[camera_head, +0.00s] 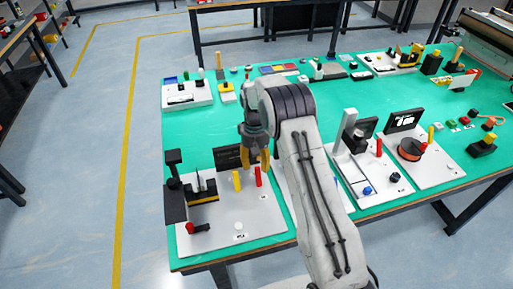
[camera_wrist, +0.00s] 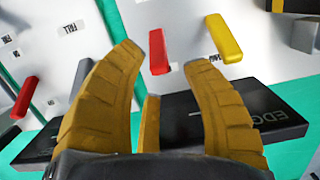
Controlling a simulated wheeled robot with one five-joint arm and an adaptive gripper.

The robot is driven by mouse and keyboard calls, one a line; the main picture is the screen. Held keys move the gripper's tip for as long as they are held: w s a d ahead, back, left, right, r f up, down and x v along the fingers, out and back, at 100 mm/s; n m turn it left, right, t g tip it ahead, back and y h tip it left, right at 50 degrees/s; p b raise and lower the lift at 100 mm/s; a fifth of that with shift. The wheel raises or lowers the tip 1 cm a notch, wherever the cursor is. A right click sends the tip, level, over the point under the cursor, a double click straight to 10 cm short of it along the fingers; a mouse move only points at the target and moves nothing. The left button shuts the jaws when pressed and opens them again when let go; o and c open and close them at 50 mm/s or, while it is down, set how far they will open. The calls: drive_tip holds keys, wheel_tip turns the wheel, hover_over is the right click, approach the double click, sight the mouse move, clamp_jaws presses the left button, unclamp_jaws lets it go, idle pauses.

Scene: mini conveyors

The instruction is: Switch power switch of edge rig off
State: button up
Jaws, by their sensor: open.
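The edge rig is a pale board (camera_head: 245,214) at the near left of the green table. Its dark sign (camera_head: 228,158) reads "EDG" in the wrist view (camera_wrist: 270,115), partly hidden by my fingers. A red lever (camera_head: 258,176) and a yellow lever (camera_head: 237,180) stand on the board near the sign. In the wrist view the red lever (camera_wrist: 158,52) shows beyond and between my fingertips, with the yellow lever (camera_wrist: 225,38) to its right. Which lever is the power switch I cannot read. My gripper (camera_head: 255,160) is open and empty above the levers; contact is not visible.
A black post (camera_head: 174,180) and a red-and-black part (camera_head: 196,228) stand on the board's left side. A neighbouring board to the right has its own red lever (camera_head: 379,147) and blue knob (camera_head: 367,190).

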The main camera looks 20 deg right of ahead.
wheel_tip(320, 180, up, 10)
drive_tip(key=w, duration=0.1)
drive_tip(key=shift+w+r, duration=0.25)
